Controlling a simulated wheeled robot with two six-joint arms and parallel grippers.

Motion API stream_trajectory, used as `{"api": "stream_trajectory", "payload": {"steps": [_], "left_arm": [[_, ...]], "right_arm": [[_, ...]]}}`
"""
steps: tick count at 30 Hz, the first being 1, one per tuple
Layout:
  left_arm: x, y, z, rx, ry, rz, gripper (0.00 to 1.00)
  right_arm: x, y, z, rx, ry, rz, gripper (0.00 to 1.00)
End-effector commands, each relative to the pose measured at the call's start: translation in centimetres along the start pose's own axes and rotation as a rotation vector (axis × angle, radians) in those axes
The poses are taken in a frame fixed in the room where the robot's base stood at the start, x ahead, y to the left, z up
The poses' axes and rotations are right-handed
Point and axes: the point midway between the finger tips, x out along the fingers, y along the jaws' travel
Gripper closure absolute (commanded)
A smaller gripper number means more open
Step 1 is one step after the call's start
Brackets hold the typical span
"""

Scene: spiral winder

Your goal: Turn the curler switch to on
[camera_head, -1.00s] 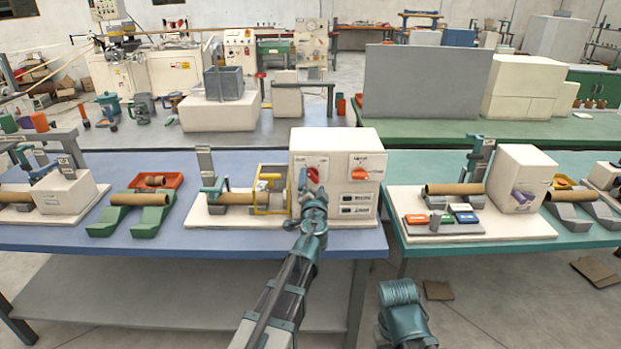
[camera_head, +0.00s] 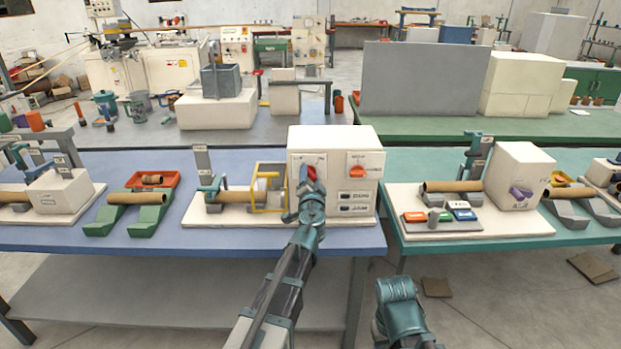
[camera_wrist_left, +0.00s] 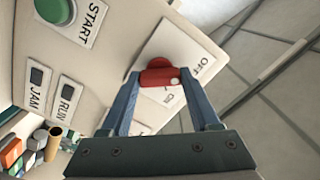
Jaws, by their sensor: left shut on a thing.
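The curler switch is a red knob (camera_head: 311,172) on the left of the front face of the cream machine box (camera_head: 334,140). In the left wrist view the red knob (camera_wrist_left: 158,77) sits on a white plate (camera_wrist_left: 185,55) marked OFF and ON. My left gripper (camera_head: 308,184) reaches up to the knob from the front. In the left wrist view its two blue fingers (camera_wrist_left: 160,84) are shut on the knob, one on each side. The gripper hides part of the knob in the head view. My right gripper is not in view.
A yellow guard frame (camera_head: 267,188) and a cardboard tube (camera_head: 235,197) stand left of the box. A green START button (camera_wrist_left: 55,9) shows in the left wrist view.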

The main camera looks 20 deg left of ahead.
Motion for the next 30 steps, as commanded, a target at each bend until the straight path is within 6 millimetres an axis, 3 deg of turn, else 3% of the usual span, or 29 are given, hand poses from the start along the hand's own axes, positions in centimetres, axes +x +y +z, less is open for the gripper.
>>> {"api": "stream_trajectory", "payload": {"steps": [11, 30], "left_arm": [[-0.04, 0.05, -0.02, 0.116, 0.001, 0.001, 0.93], [-0.06, 0.12, 0.0, 0.703, 0.001, 0.001, 0.93]], "right_arm": [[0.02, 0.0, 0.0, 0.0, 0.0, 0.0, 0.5], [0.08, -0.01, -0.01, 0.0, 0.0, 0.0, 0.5]]}}
